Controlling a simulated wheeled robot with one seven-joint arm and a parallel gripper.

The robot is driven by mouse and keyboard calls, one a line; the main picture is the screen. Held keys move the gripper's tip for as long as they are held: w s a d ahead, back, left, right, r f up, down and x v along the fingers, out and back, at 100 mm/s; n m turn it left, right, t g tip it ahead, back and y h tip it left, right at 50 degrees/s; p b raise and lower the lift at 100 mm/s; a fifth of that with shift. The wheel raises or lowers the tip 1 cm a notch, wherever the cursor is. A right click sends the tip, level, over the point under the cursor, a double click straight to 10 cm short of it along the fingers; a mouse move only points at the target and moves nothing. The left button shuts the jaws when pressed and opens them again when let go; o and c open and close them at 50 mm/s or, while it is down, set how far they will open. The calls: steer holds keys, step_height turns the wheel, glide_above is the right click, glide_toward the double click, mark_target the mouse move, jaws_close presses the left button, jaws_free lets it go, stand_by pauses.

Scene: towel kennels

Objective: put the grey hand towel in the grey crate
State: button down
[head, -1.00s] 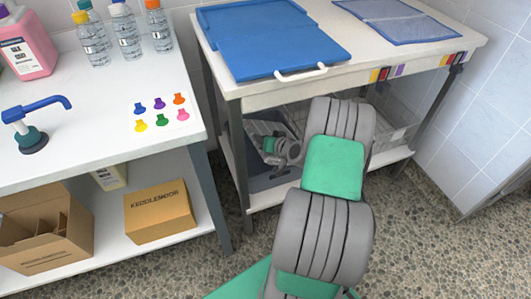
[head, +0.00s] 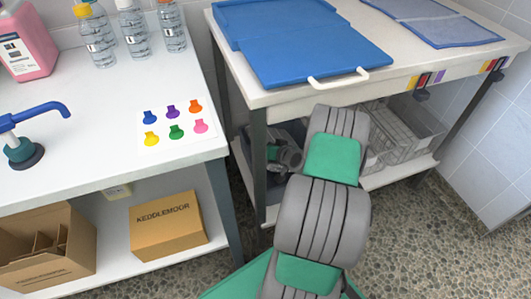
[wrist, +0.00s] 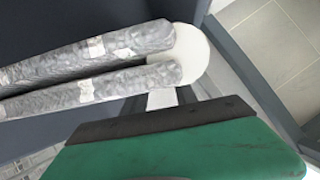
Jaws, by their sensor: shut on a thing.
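In the wrist view my gripper (wrist: 174,57) has two long, worn grey fingers with pale stickers, coming in from the left. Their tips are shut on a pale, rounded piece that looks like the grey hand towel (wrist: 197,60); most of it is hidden. In the head view my wrist reaches under the blue-topped table, and the arm hides the fingers and towel. A dark grey crate (head: 290,130) shows only in part on the shelf there, behind my wrist. A dark slate surface fills much of the wrist view; I cannot tell whether it is the crate.
A pale wire-like basket (head: 400,132) stands on the same shelf, right of my arm. The table (head: 385,80) carries blue mats, and its top and legs enclose the shelf. The left bench (head: 90,150) holds bottles and a pump; cardboard boxes (head: 168,223) sit below.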

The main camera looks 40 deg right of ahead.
steer(key=shift+f, duration=0.8)
steer(key=shift+r, duration=0.15)
steer(key=c, duration=1)
jaws_free()
steer(key=shift+a, duration=0.1)
steer(key=shift+o, duration=0.2)
steer(key=p+v, duration=0.4)
steer(key=v, duration=0.7)
steer(key=shift+s+r, duration=0.2)
steer(key=shift+s, duration=0.25)
